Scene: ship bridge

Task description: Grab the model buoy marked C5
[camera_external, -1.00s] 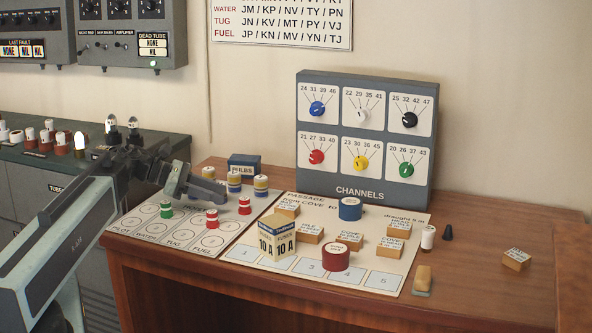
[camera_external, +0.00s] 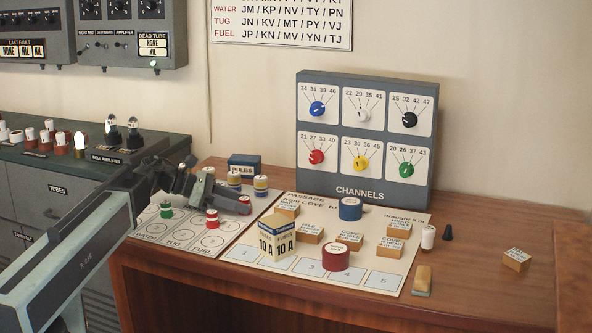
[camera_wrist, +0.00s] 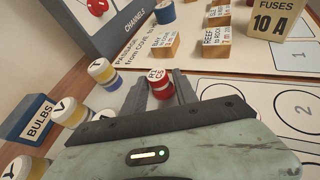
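The buoy marked C5 is a small red one with a white band and a white lettered top. In the wrist view this C5 buoy (camera_wrist: 160,86) stands upright between the tips of my two fingers. My gripper (camera_wrist: 161,90) is open around it, and I see no clear grip on it.
Yellow, blue and white buoys (camera_external: 261,186) and a blue BULBS box (camera_external: 243,165) are behind. A fuse box (camera_external: 277,237) stands on the passage sheet to the right.

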